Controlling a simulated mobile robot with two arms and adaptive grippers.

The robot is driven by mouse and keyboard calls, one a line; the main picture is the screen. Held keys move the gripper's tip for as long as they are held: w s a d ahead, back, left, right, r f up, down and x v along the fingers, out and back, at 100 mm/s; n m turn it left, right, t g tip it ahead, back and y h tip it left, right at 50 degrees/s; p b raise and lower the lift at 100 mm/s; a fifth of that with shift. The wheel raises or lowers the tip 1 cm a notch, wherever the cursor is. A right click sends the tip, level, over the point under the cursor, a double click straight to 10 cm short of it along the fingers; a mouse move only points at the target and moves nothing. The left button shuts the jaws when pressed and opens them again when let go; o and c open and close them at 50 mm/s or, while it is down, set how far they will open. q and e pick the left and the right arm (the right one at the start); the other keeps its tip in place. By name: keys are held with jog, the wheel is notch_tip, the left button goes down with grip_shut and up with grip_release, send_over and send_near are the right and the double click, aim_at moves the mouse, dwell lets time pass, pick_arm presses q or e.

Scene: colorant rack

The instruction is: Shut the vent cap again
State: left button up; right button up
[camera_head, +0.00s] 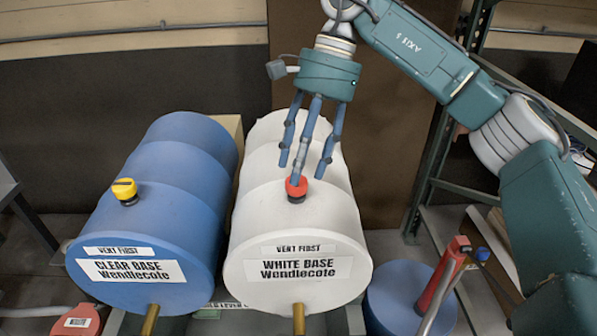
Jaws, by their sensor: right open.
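A white drum (262,215) labelled "WHITE BASE" lies on its side in the middle. A red vent cap (296,190) sits on top of it, on a dark ring. A blue drum (190,215) labelled "CLEAR BASE" lies to its left, with a yellow vent cap (124,190) on top, also on a dark collar. I cannot tell whether either cap is fully shut. My right gripper (302,171) is open, fingers spread and pointing down over the red cap. One fingertip overlaps the cap's upper edge; contact is unclear. My left gripper is not in view.
Brass spouts (299,319) stick out from the drums' front ends. A blue round container (397,297) and a red-handled tool (444,272) are at the lower right. Green shelving (432,165) stands behind my right arm. A red object (78,321) lies at the lower left.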

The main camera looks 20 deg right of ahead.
jog(key=shift+x, duration=1.05)
jog(key=shift+s, duration=0.1)
jog(key=c, duration=1.1)
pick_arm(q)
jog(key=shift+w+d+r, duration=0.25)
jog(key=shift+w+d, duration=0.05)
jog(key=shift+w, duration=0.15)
